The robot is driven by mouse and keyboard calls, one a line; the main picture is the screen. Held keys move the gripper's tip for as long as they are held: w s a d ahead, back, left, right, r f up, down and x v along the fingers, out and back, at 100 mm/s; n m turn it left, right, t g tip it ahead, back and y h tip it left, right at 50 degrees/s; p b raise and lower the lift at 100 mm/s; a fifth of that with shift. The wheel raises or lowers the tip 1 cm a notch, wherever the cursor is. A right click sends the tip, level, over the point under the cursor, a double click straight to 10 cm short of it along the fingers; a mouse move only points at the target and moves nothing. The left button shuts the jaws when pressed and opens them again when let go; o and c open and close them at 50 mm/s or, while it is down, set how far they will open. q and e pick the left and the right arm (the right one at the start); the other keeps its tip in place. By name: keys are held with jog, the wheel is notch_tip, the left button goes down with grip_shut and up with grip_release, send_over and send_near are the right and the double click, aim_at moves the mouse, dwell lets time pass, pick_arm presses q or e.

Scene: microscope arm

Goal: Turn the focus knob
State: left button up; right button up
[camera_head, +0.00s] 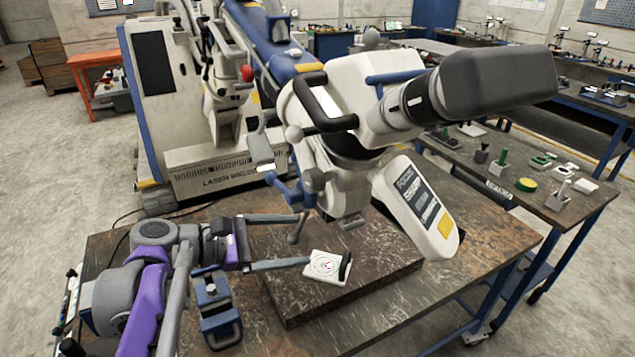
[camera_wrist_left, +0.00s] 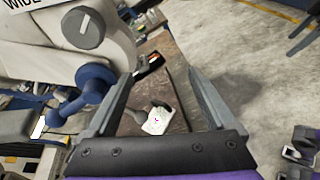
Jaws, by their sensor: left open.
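The white microscope head (camera_head: 350,110) hangs from its arm above the workbench, with a tilted panel (camera_head: 418,200) whose label includes the word focus. A blue knob (camera_head: 288,188) sits low on its left side. In the left wrist view a blue knob (camera_wrist_left: 95,80) and a grey dial with a white line (camera_wrist_left: 84,28) show on the housing; I cannot tell which is the focus knob. My left gripper (camera_head: 304,240) is open and empty, below the blue knob in the head view. In the left wrist view its left finger (camera_wrist_left: 160,78) overlaps the blue knob's edge; contact is unclear.
A white target card (camera_head: 322,267) with a dark upright piece lies on a raised dark slab (camera_head: 375,275). A blue clamp-like device (camera_head: 218,312) stands near the bench's left front. A side table (camera_head: 540,190) with small tools stands at right. The slab's front area is clear.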

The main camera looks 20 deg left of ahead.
aim_at(306, 183)
pick_arm(q)
jog(key=w+a+r+n+t+h, duration=0.25)
jog(key=a+r+n, duration=0.2)
jog(key=r, duration=0.35)
jog(key=shift+m+t+y, duration=0.25)
jog(key=shift+m, duration=0.1)
jog(key=x, duration=0.4)
jog(key=p+x, duration=0.1)
jog(key=x, duration=0.4)
jog(key=shift+w+d+f, duration=0.2)
jog(key=shift+w+f, duration=0.05)
jog(key=c, duration=1.4)
jog(key=shift+o, duration=0.2)
jog(key=shift+r+m+p, duration=0.1)
jog(key=shift+m+p, duration=0.2)
jog(key=shift+m, duration=0.4)
